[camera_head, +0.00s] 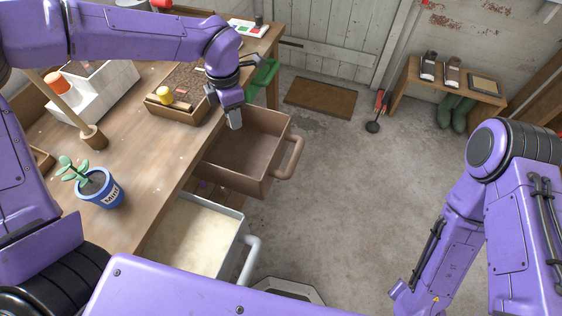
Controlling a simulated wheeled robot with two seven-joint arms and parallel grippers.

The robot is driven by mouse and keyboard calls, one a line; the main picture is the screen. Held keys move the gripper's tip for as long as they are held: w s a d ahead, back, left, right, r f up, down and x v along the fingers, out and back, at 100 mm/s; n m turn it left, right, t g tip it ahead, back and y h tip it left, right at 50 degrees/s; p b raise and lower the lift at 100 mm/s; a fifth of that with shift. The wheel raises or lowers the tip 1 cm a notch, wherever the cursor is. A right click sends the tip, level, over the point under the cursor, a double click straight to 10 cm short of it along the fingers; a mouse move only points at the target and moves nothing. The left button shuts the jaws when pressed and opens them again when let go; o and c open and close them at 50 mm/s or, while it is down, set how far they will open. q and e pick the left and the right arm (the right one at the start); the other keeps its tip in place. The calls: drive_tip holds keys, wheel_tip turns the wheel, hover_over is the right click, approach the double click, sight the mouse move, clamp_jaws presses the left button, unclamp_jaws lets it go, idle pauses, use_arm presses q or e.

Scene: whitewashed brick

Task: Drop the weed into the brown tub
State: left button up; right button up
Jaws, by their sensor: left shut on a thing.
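The brown tub (268,186) is an open, drawer-like box with a curved handle on its right side, beside the wooden bench. Its inside looks empty where I can see it. My left gripper (235,120) points down at the tub's back left part, above its rim. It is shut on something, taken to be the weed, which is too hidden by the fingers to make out. My right arm is at the right, but its gripper is out of view.
A white tub (232,228) stands in front of the brown one. The bench (140,160) holds a blue mint pot (106,196), a soil tray (172,112) and a white box (108,95). A green item (263,78) is at its edge.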

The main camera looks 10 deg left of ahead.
use_arm(q)
drive_tip(key=n, duration=0.5)
drive_tip(key=f+n+b, duration=0.1)
drive_tip(key=n, duration=0.1)
drive_tip(key=shift+w+a+n, duration=0.15)
drive_tip(key=shift+a+n, duration=0.25)
drive_tip(key=n, duration=0.3)
drive_tip(key=shift+w+a+f+n+b, duration=0.1)
drive_tip(key=shift+a+f+n+b, duration=0.1)
drive_tip(key=shift+n+b, duration=0.2)
wheel_tip(320, 180, down, 7)
drive_tip(key=w+a+n+b, duration=0.1)
drive_tip(key=n+b, duration=0.5)
drive_tip(key=n, duration=1.3)
drive_tip(key=shift+a+f, duration=0.15)
drive_tip(key=shift+a, duration=0.2)
drive_tip(key=o, duration=1.1)
wheel_tip(320, 180, up, 11)
drive_tip(key=b, duration=0.1)
drive_tip(key=shift+f, duration=0.15)
